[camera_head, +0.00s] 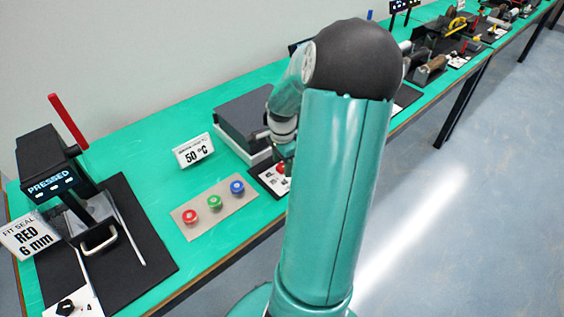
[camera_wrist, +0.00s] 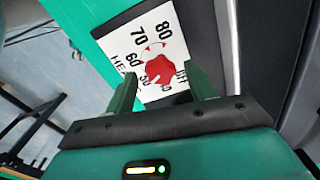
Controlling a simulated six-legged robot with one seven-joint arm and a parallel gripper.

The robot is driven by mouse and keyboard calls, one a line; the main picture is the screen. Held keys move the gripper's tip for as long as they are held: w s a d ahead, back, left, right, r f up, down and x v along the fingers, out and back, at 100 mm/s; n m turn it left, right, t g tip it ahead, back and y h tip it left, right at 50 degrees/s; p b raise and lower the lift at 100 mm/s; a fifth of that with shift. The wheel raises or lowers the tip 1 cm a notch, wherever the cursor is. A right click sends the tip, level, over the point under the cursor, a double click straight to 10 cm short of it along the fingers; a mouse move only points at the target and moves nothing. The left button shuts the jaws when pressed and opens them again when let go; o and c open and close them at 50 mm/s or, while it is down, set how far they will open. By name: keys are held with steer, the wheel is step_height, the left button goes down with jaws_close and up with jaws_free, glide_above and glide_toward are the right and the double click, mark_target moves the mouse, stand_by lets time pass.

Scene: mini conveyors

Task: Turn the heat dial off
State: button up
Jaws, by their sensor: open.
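The heat dial (camera_wrist: 159,71) is a red knob on a white plate (camera_wrist: 140,33) with numbers around it, including 50, 60, 70 and 80, and a partly hidden "OFF" mark. My gripper (camera_wrist: 158,84) is open in the wrist view, with one green finger on each side of the dial's near side. I cannot tell whether the fingers touch it.
A "50 °C" card (camera_head: 194,150) stands left of the box. A plate (camera_head: 213,207) holds red, green and blue caps. A black press (camera_head: 50,165) with a red lever stands at the left. More equipment (camera_head: 430,65) lines the bench beyond my arm.

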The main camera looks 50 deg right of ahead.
steer(key=shift+f, duration=0.1)
steer(key=c, duration=1)
steer(key=shift+o, duration=0.2)
steer(key=shift+n, duration=0.4)
steer(key=n, duration=0.3)
steer(key=shift+w, duration=0.1)
steer(key=n, duration=1.6)
